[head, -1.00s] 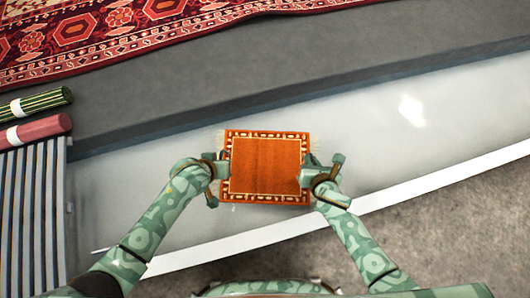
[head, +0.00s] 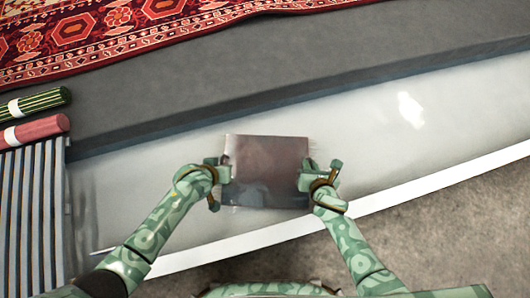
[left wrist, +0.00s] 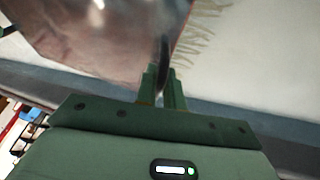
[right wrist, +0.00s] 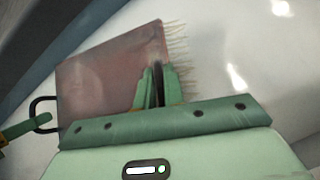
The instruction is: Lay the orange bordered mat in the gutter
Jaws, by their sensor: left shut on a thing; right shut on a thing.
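The mat (head: 265,170) is stretched between my two grippers above the pale glossy gutter (head: 370,140). Its visible face looks plain, shiny and grey-brown; the orange pattern and border do not show. My left gripper (head: 222,173) is shut on its left edge, and my right gripper (head: 305,177) is shut on its right edge. In the left wrist view the fingers (left wrist: 163,85) pinch the mat (left wrist: 95,40) beside its pale fringe. In the right wrist view the fingers (right wrist: 154,85) also pinch the mat (right wrist: 100,80) near the fringe. I cannot tell its height above the gutter.
A dark grey slab (head: 250,70) with a step edge runs behind the gutter, with a red patterned rug (head: 120,30) on it. A green roll (head: 35,103), a pink roll (head: 35,130) and a ribbed grey surface (head: 30,210) are at the left. The gutter's right part is clear.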

